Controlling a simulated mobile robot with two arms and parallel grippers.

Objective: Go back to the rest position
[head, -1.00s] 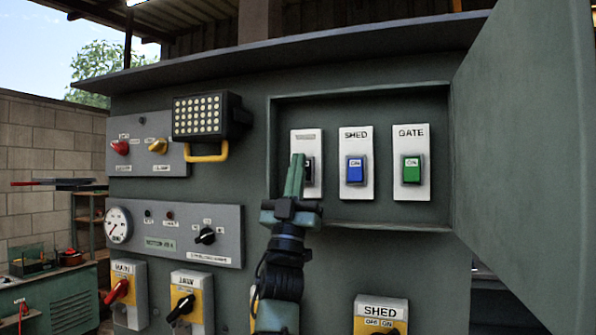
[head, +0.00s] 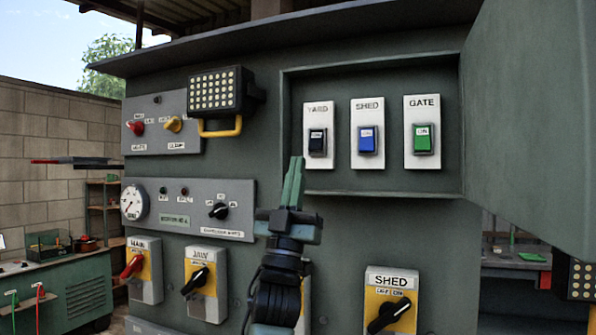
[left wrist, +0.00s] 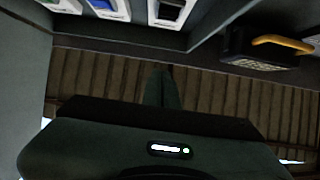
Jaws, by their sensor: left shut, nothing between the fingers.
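My left gripper (head: 293,182) is shut and empty, its fingers pointing up in front of the panel, just below and left of the YARD switch. It also shows in the left wrist view (left wrist: 162,88). The open switch box holds the dark YARD switch (head: 317,141), the blue SHED switch (head: 367,139) and the green GATE switch (head: 422,138). The gripper appears apart from the switches in the head view. My right gripper is not in view.
The box's door (head: 530,125) stands open at the right. A lamp with a yellow handle (head: 222,92) juts out at the upper left. Rotary handles marked MAIN (head: 145,270) and SHED (head: 391,300) stick out below. A workbench (head: 60,290) stands at the far left.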

